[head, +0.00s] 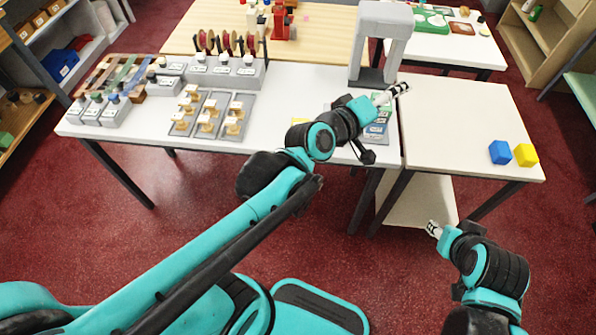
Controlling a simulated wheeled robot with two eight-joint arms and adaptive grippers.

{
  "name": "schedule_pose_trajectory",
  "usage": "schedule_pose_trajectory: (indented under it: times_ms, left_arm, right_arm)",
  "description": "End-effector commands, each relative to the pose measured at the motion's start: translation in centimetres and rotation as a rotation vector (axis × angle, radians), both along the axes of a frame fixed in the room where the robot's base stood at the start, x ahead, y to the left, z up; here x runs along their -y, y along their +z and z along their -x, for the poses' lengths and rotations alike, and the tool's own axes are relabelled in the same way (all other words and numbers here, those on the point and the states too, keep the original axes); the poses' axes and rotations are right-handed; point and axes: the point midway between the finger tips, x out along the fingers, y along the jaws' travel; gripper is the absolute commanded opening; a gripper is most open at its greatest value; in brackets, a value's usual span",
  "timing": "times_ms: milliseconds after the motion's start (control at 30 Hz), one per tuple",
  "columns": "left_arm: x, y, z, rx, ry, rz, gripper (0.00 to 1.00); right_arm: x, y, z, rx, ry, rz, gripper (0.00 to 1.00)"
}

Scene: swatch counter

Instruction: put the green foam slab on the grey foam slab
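I cannot make out a green foam slab or a grey foam slab for certain; my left arm hides part of the counter. My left gripper (400,89) is above the seam between the white counter and the right-hand table, just in front of the grey arch-shaped stand (384,40). I see nothing clearly held in it, and its finger gap is too small to judge. My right gripper (433,228) is low, in front of the right-hand table, away from any object on top. Its opening is too small to judge.
A grey tray with green and blue cards (378,112) lies partly behind my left arm.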

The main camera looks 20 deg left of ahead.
Motion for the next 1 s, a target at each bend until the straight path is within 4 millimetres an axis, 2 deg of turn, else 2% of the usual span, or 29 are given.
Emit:
schedule_pose_trajectory:
  times_ms: [33,100,200,333,400,500,1000]
  left_arm:
    - [-1.7,-2.5,2.8,-0.042,-0.05,-0.198,0.76]
    - [-4.2,-6.2,6.6,-0.123,-0.13,-0.471,0.76]
    - [-8.4,-10.6,11.4,-0.249,-0.22,-0.769,0.76]
    - [-12.1,-13.4,15.5,-0.369,-0.29,-0.979,0.76]
    - [-13.1,-14.1,16.6,-0.403,-0.31,-1.031,0.76]
    - [-13.7,-14.4,17.1,-0.421,-0.32,-1.058,0.76]
    - [-13.6,-14.4,17.0,-0.418,-0.319,-1.055,0.76]
  right_arm:
    - [0.0,0.0,0.0,0.0,0.0,0.0,0.4]
    - [0.0,0.0,0.0,0.0,0.0,0.0,0.4]
    - [0.0,0.0,0.0,0.0,0.0,0.0,0.4]
    - [0.0,0.0,0.0,0.0,0.0,0.0,0.4]
    - [0.0,0.0,0.0,0.0,0.0,0.0,0.4]
    - [0.0,0.0,0.0,0.0,0.0,0.0,0.4]
    - [0.0,0.0,0.0,0.0,0.0,0.0,0.4]
